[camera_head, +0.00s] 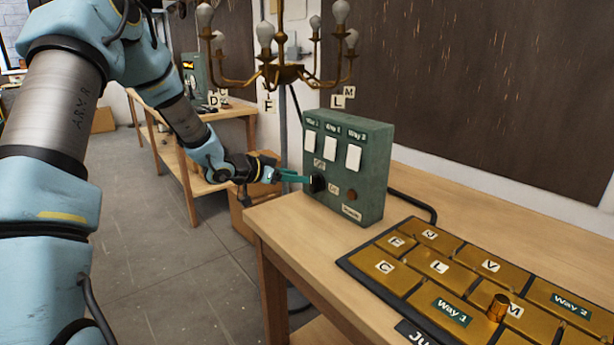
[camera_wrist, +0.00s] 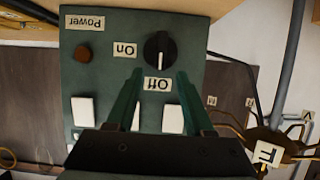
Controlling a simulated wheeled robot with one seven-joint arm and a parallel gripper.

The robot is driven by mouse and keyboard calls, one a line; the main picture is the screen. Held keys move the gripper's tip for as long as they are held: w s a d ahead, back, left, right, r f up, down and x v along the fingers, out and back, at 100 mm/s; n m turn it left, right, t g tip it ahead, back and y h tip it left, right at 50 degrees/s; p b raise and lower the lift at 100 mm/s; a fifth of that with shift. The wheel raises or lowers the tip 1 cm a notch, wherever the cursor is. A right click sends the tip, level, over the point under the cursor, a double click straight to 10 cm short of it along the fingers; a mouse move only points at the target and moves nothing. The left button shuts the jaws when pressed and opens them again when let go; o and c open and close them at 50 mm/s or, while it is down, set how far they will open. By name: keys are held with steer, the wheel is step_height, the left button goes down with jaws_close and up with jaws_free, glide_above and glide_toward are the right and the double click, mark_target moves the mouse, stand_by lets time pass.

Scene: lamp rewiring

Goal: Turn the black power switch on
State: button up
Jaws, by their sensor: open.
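The black power switch (camera_head: 317,184) is a round knob low on the front of a green control box (camera_head: 372,190). In the wrist view, which is upside down, the knob (camera_wrist: 159,48) has a white mark pointing toward the "Off" label (camera_wrist: 157,85); the "On" label (camera_wrist: 124,49) is to its left. My gripper (camera_head: 303,179) reaches the box front from the left, its green fingertips close to the knob. In the wrist view my gripper (camera_wrist: 158,76) is open, its fingers apart with nothing between them and the knob just beyond the tips. I cannot tell whether they touch the box.
Three white rocker switches (camera_head: 331,150) sit above the knob and a brown indicator (camera_head: 351,195) is right of it. A brass chandelier (camera_head: 284,72) hangs behind the box. A brass-tiled board (camera_head: 466,285) covers the wooden table's (camera_head: 290,232) front right. A black cable runs behind the box.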

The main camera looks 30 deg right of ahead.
mark_target(315, 183)
steer(key=shift+p+x, duration=0.45)
steer(key=shift+x, duration=2.1)
jaws_close()
